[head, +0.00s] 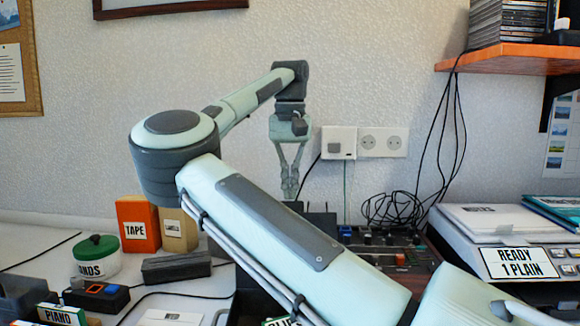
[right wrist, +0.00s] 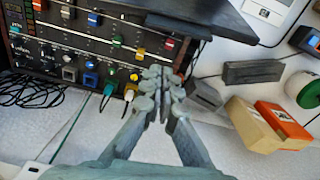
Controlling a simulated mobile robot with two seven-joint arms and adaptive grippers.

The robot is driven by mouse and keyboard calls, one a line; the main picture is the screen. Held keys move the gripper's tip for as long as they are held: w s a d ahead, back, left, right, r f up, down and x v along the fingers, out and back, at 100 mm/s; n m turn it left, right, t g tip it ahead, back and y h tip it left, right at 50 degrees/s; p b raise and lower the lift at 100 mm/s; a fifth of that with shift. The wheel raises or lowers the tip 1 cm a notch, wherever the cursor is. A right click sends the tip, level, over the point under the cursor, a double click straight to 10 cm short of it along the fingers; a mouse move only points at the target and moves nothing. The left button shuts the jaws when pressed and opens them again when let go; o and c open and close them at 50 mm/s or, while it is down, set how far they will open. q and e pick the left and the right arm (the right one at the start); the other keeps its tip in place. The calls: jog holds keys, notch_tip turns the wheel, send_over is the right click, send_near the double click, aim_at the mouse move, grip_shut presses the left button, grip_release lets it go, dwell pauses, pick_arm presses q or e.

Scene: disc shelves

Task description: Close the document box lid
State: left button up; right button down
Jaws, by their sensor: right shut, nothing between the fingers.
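My right gripper (head: 289,192) hangs fingers down near the back wall, with its fingertips together and empty. In the right wrist view its closed fingers (right wrist: 162,88) point toward the mixer and a dark slab (right wrist: 205,14). In the head view a dark upright panel (head: 320,222) shows just below and right of the fingertips. I cannot tell for sure whether these dark parts belong to the document box or its lid. My own right arm covers much of the middle of the desk. My left gripper is not in view.
A mixer (head: 385,245) with cables stands right of the gripper. An orange TAPE box (head: 138,222), a tan box (head: 180,230), a green-lidded jar (head: 96,256) and a dark block (head: 176,267) stand left. A READY machine (head: 480,222) and an orange shelf (head: 512,58) are right.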

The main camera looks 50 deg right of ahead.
jog(key=shift+s+a, duration=1.3)
jog(key=shift+a, duration=0.05)
